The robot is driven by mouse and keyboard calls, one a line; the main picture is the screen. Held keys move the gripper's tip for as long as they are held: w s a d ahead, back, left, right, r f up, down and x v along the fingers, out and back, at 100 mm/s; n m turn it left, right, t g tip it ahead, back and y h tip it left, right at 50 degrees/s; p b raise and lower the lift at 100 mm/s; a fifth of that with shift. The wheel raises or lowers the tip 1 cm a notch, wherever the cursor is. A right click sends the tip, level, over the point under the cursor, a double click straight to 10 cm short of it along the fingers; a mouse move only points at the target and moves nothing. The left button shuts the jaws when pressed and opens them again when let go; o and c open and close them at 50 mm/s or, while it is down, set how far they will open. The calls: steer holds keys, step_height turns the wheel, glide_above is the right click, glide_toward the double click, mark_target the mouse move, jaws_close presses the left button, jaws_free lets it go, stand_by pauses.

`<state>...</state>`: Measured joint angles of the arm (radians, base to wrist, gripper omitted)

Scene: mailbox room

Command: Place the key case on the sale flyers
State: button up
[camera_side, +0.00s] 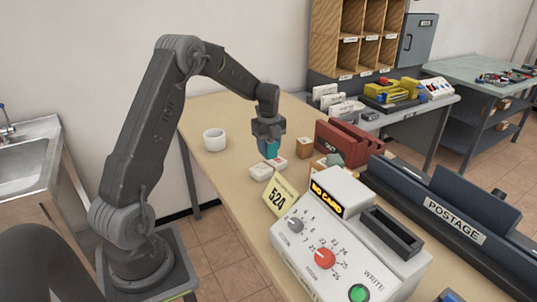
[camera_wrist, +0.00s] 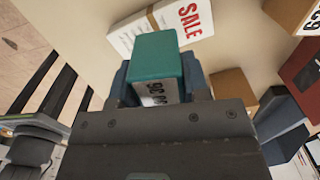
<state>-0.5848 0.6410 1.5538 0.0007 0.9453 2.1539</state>
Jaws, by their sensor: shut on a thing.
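My gripper (camera_side: 268,147) is shut on the key case (camera_side: 270,151), a teal block, and points down over the table. In the wrist view the key case (camera_wrist: 157,58) sits between the blue-grey fingers of my gripper (camera_wrist: 158,80); a white label with dark print shows on its near face. The sale flyers (camera_wrist: 187,22), a white stack with red SALE lettering, lie on the table just beyond the key case in the wrist view, partly covered by it. In the side view a white item with red marks (camera_side: 279,164) lies just below the gripper; the gap is hard to judge.
A white block (camera_side: 260,173) lies beside the red-marked item. A small brown box (camera_side: 304,147) and a dark red rack (camera_side: 348,143) stand to the right. A yellow 524 sign (camera_side: 279,198) and a grey dial machine (camera_side: 325,240) stand in front. A white roll (camera_side: 214,139) is left.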

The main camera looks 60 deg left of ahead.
mark_target(269, 154)
steer(key=shift+f, duration=1.65)
steer(key=shift+f, duration=0.15)
steer(key=o, duration=1)
steer(key=shift+c, duration=0.2)
